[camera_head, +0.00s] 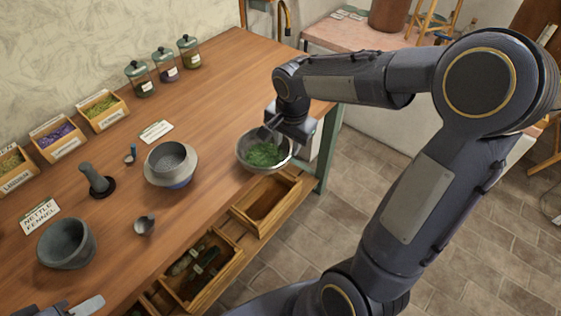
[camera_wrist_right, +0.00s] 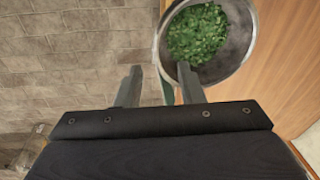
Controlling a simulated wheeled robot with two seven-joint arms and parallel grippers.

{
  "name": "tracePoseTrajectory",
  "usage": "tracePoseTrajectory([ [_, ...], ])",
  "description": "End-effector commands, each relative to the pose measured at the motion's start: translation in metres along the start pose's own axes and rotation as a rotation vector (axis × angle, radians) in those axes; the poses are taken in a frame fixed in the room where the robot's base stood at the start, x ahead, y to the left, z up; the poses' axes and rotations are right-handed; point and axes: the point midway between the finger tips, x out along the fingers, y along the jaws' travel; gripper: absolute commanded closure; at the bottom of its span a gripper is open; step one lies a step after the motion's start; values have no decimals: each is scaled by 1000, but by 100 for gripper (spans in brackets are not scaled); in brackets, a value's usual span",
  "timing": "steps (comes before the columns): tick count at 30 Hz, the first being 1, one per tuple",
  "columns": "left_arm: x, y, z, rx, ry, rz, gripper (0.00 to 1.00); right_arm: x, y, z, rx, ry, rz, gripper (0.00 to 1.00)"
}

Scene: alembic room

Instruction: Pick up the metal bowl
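The metal bowl (camera_head: 243,158) stands at the right front edge of the wooden table, with chopped green herbs (camera_head: 264,154) in it. It also shows in the right wrist view (camera_wrist_right: 236,55), tilted in the picture. My right gripper (camera_wrist_right: 160,68) is open, with its fingers apart. In the wrist view one finger overlaps the bowl's inside and the other is outside it, with the rim between them in the picture. I cannot tell whether they touch it. In the head view the right gripper is above the bowl's far side. Part of my left gripper (camera_head: 86,307) shows at the bottom left.
Jars and herb boxes line the wall.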

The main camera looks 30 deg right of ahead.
Motion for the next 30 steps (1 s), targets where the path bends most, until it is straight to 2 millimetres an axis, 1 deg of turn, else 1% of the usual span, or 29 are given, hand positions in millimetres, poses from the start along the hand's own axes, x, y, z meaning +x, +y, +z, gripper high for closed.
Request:
tracePoseTrajectory([
  [4,0,0,0,0,0,0,64,9,1,3,15,3,-6,65],
  [11,-2,1,-1,0,0,0,64,35,0,3,14,2,-4,65],
  [16,-6,2,-3,0,0,0,64,61,-1,3,14,0,-2,65],
  [19,-6,2,-3,0,0,0,64,73,-2,2,14,2,-4,65],
  [22,-6,2,-3,0,0,0,64,78,-2,2,15,2,-6,65],
  [28,-6,2,-3,0,0,0,64,78,-2,2,15,3,-7,65],
  [30,-6,2,-3,0,0,0,64,78,-2,2,15,3,-7,74],
])
